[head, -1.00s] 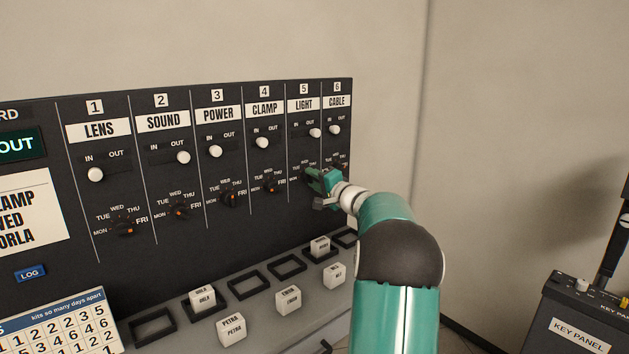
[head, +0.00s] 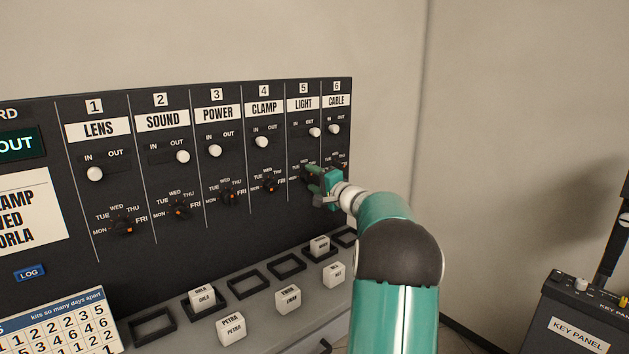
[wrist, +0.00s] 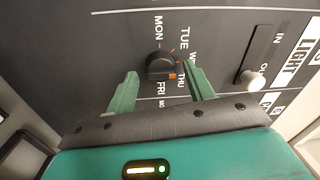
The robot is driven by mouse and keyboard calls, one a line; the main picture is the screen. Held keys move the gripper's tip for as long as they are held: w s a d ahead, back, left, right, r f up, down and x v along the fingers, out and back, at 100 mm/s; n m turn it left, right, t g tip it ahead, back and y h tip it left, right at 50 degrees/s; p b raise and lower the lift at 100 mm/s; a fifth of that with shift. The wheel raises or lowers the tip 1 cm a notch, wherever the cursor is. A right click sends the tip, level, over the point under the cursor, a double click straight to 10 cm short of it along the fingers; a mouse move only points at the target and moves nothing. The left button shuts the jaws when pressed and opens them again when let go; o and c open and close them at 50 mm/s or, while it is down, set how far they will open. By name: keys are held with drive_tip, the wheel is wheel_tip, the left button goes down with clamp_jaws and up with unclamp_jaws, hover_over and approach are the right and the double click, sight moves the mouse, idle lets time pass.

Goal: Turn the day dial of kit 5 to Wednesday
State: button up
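The kit 5 LIGHT day dial (wrist: 162,67) is a dark round knob with an orange mark, seen in the wrist view. The mark sits on the THU–FRI side; I cannot tell exactly which day it points to. My gripper (wrist: 162,82) is open, one finger on each side of the dial in the picture. Both fingers look apart from the knob, with nothing held. The left finger covers part of the panel, and the right finger hides part of the WED label. In the head view my gripper (head: 312,178) is at the LIGHT column and hides most of this dial.
The LIGHT slider knob (head: 315,132) is above the dial, toward OUT. The CLAMP dial (head: 269,186) and CABLE column (head: 336,101) are close on either side. Below is a ledge with frames and white blocks (head: 288,299). A key panel (head: 578,335) stands at the right.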

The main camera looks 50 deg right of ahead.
drive_tip(key=shift+s+r, duration=0.1)
drive_tip(key=shift+s, duration=0.1)
drive_tip(key=s+a+f, duration=0.1)
drive_tip(key=s, duration=1.2)
drive_tip(key=shift+s+a, duration=0.15)
drive_tip(key=shift+a, duration=0.15)
